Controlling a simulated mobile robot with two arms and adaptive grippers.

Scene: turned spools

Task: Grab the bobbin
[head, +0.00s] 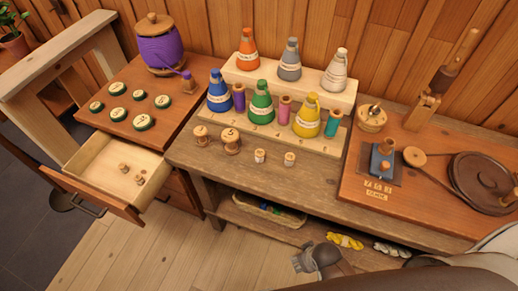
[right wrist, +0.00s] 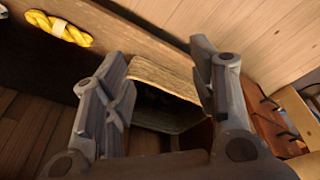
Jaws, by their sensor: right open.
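Several pieces could be the bobbin; I cannot tell which is meant. Two small pale-wound spools stand on the bench front, one at left (head: 260,156) and one at right (head: 290,159). Two larger wooden spools stand left of them, one outer (head: 201,136) and one inner (head: 231,141). Small wooden pieces (head: 139,179) lie in the open drawer (head: 93,160). Purple (head: 238,97), pink (head: 284,110) and teal (head: 332,123) spools stand on the rack. My right gripper (head: 306,260) is low in front of the bench, open and empty; its spread fingers show in the right wrist view (right wrist: 160,85).
Cone-shaped thread spools, such as the green one (head: 261,103), fill the stepped rack (head: 310,135). The lower shelf holds a basket (head: 262,214) and yellow skeins (head: 345,241). A winding device (head: 480,180) stands at right. The bench front is partly clear.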

